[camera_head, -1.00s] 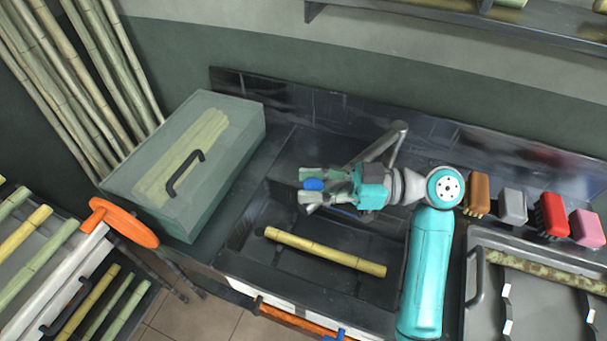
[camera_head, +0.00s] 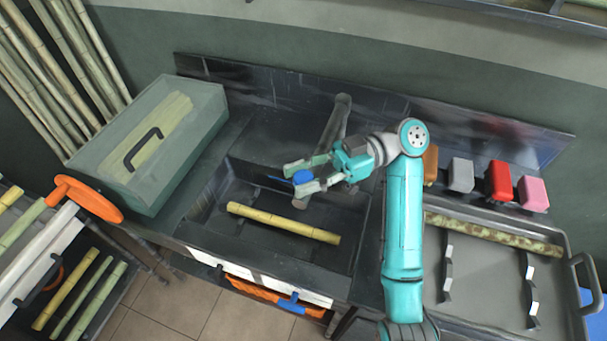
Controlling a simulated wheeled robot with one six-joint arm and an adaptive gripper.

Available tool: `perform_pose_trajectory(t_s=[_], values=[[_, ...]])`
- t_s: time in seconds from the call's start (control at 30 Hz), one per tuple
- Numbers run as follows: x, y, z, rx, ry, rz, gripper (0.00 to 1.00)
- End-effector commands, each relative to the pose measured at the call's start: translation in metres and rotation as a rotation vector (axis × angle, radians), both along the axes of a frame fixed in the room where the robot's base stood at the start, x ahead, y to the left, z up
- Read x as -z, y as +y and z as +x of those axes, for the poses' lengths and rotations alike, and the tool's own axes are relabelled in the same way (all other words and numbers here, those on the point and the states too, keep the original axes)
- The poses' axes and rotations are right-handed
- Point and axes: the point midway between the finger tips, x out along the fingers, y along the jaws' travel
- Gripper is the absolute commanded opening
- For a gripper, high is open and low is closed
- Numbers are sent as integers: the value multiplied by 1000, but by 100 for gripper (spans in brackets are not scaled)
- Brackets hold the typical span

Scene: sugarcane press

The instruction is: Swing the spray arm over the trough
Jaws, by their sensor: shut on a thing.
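The spray arm (camera_head: 336,128) is a grey tube that rises at the back of the sink and reaches forward, its front end over the back part of the trough. The trough (camera_head: 325,256) is a dark, sunken basin with a yellow cane (camera_head: 285,222) lying across it. My gripper (camera_head: 297,179) is over the trough, its fingers closed around a blue grip (camera_head: 302,177) at the spray arm's front part. My fingers and wrist hide some of the tube and the exact contact.
A grey-green box (camera_head: 150,180) with a black handle stands left of the trough. Orange, grey, red and pink brushes (camera_head: 499,181) line the right back. A metal tray (camera_head: 480,290) with a mottled cane lies at right.

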Motion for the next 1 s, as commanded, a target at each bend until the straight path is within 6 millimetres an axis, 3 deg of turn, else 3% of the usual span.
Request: perform_pose_trajectory(t_s=[0.2, 0.23, 0.3, 0.33, 0.73, 1.0], values=[[2, 0, 0, -1, 2, -3, 0], [2, 0, 0, 0, 2, -3, 42], [1, 0, 0, 0, 2, -3, 59], [1, 0, 0, 0, 2, -3, 63], [-6, 0, 0, 2, 0, -1, 63], [-49, 0, 0, 1, -4, -1, 63]])
